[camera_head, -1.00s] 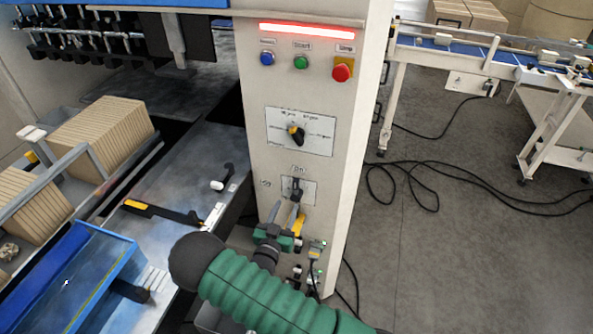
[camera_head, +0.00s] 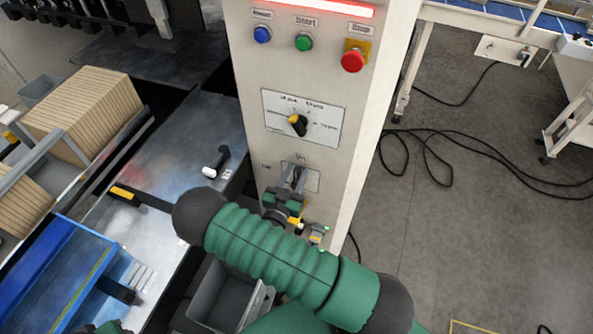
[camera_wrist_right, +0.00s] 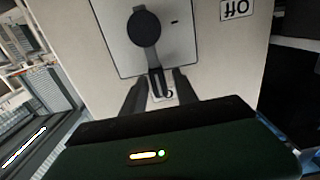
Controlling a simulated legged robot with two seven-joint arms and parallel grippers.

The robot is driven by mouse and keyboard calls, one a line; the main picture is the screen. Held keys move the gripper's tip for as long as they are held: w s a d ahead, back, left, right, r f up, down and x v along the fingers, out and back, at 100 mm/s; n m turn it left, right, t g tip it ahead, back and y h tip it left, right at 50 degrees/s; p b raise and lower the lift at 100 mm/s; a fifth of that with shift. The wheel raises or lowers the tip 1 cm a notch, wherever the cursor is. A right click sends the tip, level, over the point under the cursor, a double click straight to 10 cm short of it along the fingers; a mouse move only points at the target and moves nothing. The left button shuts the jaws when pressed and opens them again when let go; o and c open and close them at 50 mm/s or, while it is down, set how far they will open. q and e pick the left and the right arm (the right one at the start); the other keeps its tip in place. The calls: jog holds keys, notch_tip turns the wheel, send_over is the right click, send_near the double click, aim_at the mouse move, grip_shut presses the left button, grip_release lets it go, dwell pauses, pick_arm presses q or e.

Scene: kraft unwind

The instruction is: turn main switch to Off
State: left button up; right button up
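The main switch is a black rotary knob (camera_wrist_right: 145,28) with a long handle on a pale plate, low on the front of the machine's column. In the head view its plate (camera_head: 313,181) shows partly behind my right gripper (camera_head: 291,180). In the right wrist view, which is upside down, the handle points at the partly hidden On label (camera_wrist_right: 167,96). The Off label (camera_wrist_right: 236,9) is to one side. My right gripper (camera_wrist_right: 158,84) is open, with one finger on each side of the handle's end and gaps visible.
Above the switch are a black and yellow selector knob (camera_head: 298,124), blue (camera_head: 262,35) and green (camera_head: 304,43) buttons and a red stop button (camera_head: 353,60). A machine bed (camera_head: 185,150) stands left; cables (camera_head: 437,150) lie on the floor right.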

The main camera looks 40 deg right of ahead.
jog(key=shift+a, duration=0.1)
jog(key=c, duration=0.5)
grip_shut()
dwell(0.6)
